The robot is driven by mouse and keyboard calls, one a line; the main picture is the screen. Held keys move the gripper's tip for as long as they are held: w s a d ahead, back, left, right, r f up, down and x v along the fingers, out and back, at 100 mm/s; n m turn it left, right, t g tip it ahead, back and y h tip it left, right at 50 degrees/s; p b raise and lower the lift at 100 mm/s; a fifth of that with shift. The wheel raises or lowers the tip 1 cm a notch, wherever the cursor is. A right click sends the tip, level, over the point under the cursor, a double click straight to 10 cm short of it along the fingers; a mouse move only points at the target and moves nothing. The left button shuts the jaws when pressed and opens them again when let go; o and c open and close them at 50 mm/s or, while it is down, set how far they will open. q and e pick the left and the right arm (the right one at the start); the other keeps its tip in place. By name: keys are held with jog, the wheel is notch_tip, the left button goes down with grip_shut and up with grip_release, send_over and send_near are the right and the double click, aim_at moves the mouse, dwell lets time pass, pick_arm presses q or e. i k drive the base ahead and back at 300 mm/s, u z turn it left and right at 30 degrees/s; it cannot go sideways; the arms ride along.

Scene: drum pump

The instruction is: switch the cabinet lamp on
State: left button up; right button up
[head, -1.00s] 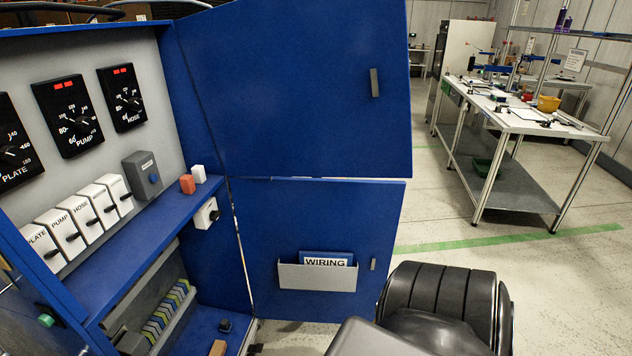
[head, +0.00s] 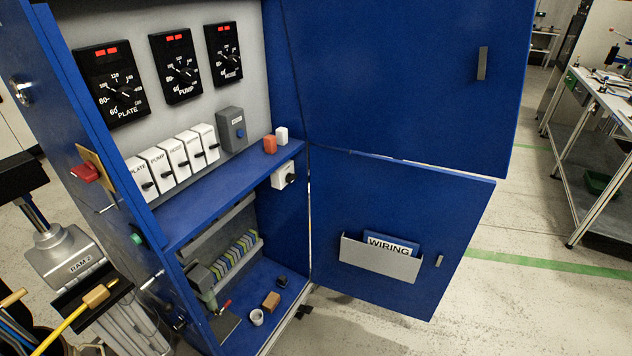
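The blue control cabinet (head: 215,208) stands open in the head view, its upper door (head: 400,85) and lower door (head: 345,200) swung out to the right. A white box with a black knob (head: 284,175) is fixed on the inner right wall under the shelf. I cannot tell which control works the lamp, and I see no lit lamp. Neither gripper is in view.
Three dials sit above the breakers, among them the PUMP dial (head: 177,68). A red switch (head: 86,172) and a green button (head: 137,239) are on the left side. A RAM 2 machine (head: 75,262) stands at left. Small loose parts lie on the cabinet floor. Open floor lies at right.

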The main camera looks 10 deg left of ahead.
aim_at(290, 178)
jog(key=i, duration=1)
